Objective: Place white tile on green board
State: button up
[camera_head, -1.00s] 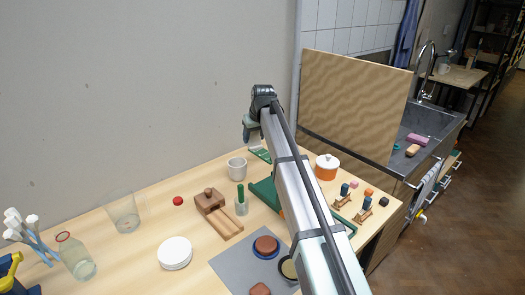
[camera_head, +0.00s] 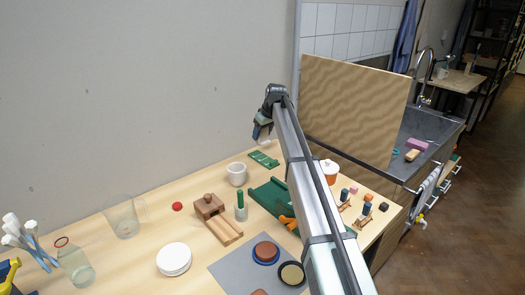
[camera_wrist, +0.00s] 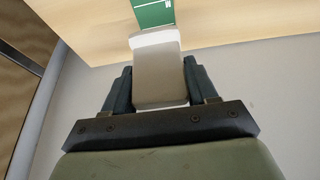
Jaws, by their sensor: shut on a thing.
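My gripper (camera_wrist: 158,88) is shut on the white tile (camera_wrist: 157,70), which sticks out between the two dark fingers in the wrist view. In the head view the tile (camera_head: 264,142) shows as a small pale piece under my gripper (camera_head: 262,131), in the air above the back of the table. The green board (camera_head: 263,159), with white marks, lies flat on the table just below the tile. In the wrist view the green board (camera_wrist: 153,12) shows beyond the tile's far end. I cannot tell the height between them.
A white mug (camera_head: 237,173) stands left of the board. A larger green tray-like piece (camera_head: 264,195) lies in front, partly behind my arm. An orange pot with a white lid (camera_head: 330,170) stands to the right. A tall wood-grain panel (camera_head: 355,105) rises behind it.

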jog(key=shift+f, duration=3.75)
jog(key=shift+f, duration=0.1)
jog(key=o, duration=1.1)
jog(key=v, duration=1.2)
